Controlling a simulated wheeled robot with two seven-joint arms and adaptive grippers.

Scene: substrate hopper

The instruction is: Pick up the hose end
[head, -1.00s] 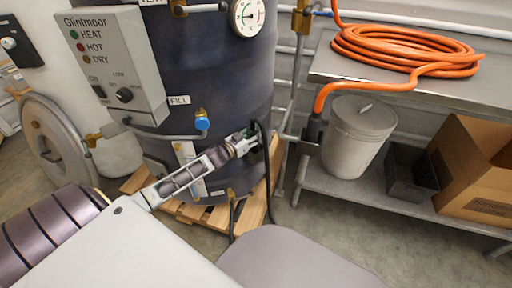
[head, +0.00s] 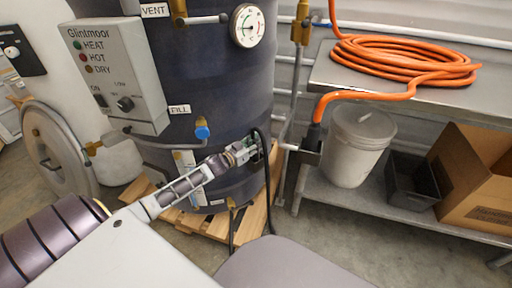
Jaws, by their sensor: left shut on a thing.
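The orange hose (head: 400,60) lies coiled on the steel table. One length bends down over the table's left edge to a dark hose end (head: 316,136), which sits upright at a grey bracket (head: 308,153) by the table's post. My left gripper (head: 246,151) is at the lower right side of the dark tank (head: 224,80), left of the hose end and apart from it. It is shut on a small fitting there, too small and partly hidden to make out. My right gripper is not in view.
A black cable (head: 269,190) hangs beside my left gripper. The tank stands on a wooden pallet (head: 264,207). A lidded grey bucket (head: 356,150), a dark bin (head: 412,180) and a cardboard box (head: 478,180) fill the steel table's lower shelf (head: 375,203).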

